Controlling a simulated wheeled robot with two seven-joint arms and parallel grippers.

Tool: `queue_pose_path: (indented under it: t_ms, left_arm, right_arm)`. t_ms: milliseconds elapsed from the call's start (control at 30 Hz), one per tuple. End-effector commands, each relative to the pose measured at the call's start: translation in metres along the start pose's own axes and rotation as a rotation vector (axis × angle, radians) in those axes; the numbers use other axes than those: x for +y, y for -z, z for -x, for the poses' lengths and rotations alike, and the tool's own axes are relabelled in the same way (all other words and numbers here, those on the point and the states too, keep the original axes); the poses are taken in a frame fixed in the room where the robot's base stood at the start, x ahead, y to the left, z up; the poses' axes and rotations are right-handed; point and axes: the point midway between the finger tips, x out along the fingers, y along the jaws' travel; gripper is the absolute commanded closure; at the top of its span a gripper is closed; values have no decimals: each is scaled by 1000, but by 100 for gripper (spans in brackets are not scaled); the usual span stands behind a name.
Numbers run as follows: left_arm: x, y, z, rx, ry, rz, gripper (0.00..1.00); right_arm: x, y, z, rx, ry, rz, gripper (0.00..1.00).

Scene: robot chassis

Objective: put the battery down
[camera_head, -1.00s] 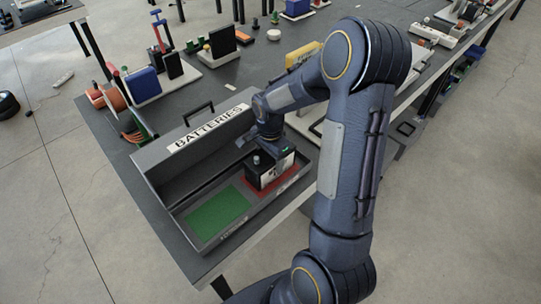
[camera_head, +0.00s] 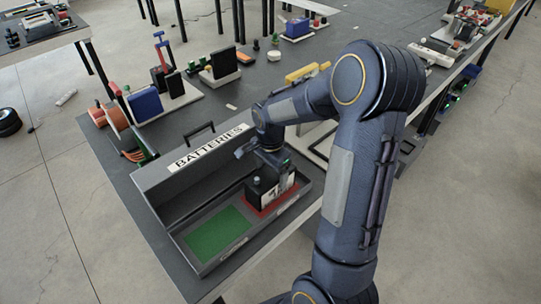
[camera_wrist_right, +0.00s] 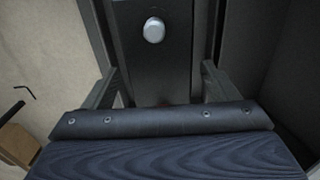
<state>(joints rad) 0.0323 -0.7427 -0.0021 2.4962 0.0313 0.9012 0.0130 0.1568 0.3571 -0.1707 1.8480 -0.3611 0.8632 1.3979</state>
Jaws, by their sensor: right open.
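The battery (camera_head: 269,192), a dark block with a white label and a round terminal on top, stands upright on the red pad (camera_head: 293,188) in the right part of the grey battery tray (camera_head: 262,232). My right gripper (camera_head: 265,165) is just above the battery and is open. In the right wrist view the battery's dark top (camera_wrist_right: 153,75) with its pale round terminal lies between the two spread fingers of my right gripper (camera_wrist_right: 152,88). I cannot tell whether a finger touches it. My left gripper is not in view.
The green pad (camera_head: 217,236) in the left part of the tray is bare. The tray's raised lid with the BATTERIES label (camera_head: 210,147) stands behind. A blue box (camera_head: 146,104) and a black block (camera_head: 224,63) stand farther back on the table.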

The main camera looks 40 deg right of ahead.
Motion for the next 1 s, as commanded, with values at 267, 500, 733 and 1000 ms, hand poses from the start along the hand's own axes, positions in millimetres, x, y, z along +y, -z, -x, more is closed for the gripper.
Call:
queue_pose_path:
  t_ms: [267, 500, 733, 1000]
  left_arm:
    - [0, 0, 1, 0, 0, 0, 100]
    - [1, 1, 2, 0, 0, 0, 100]
    - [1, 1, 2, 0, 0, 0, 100]
    - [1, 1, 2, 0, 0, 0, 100]
  right_arm:
    - [-1, 0, 61, 2, 5, 0, 19]
    - [1, -1, 86, -3, 5, 9, 19]
    - [46, -41, 122, -70, 168, 333, 19]
    - [133, -123, 140, -8, 503, 993, 19]
